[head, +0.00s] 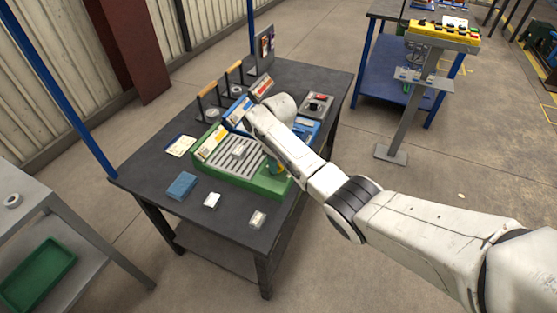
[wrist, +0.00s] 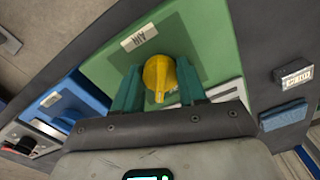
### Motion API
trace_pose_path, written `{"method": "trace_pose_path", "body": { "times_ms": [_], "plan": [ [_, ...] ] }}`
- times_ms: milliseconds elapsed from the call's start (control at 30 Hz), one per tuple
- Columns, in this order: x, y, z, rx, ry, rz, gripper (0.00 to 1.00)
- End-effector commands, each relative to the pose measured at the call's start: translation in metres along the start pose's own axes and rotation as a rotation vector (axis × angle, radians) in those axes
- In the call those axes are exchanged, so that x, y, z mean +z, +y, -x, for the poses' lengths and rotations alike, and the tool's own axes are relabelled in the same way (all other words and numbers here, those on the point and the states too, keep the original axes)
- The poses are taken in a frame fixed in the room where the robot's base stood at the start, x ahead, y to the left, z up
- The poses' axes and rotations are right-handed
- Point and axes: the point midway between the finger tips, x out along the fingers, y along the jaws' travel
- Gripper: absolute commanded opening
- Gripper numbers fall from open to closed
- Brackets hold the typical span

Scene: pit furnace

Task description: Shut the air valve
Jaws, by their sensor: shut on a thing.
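A yellow valve knob (wrist: 159,74) stands on the green panel (wrist: 212,42) in the wrist view, beside a white label (wrist: 139,37) that seems to read AIR, seen upside down. My gripper (wrist: 158,84) has its two teal fingers on either side of the knob and is shut on it. The knob's pointed end faces my wrist. In the head view the green unit (head: 262,187) with a slatted top lies on the dark table, and my arm reaches over it from the right. My arm partly hides the knob there.
A blue unit (wrist: 88,97) sits beside the green one. A yellow control panel (head: 443,34) stands behind at right.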

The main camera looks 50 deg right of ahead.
Motion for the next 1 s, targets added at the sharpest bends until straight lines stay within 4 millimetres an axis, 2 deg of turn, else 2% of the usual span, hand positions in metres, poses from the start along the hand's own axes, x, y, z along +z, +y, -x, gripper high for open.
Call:
{"method": "trace_pose_path", "body": {
  "times_ms": [500, 733, 1000],
  "plan": [
    [-0.0006, 0.0015, 0.0005, 0.000, 0.001, 0.445, 0.11],
    [-0.0010, 0.0021, 0.0005, 0.000, 0.002, 0.567, 0.11],
    [-0.0012, 0.0022, 0.0003, 0.000, 0.002, 0.630, 0.11]
  ]
}}
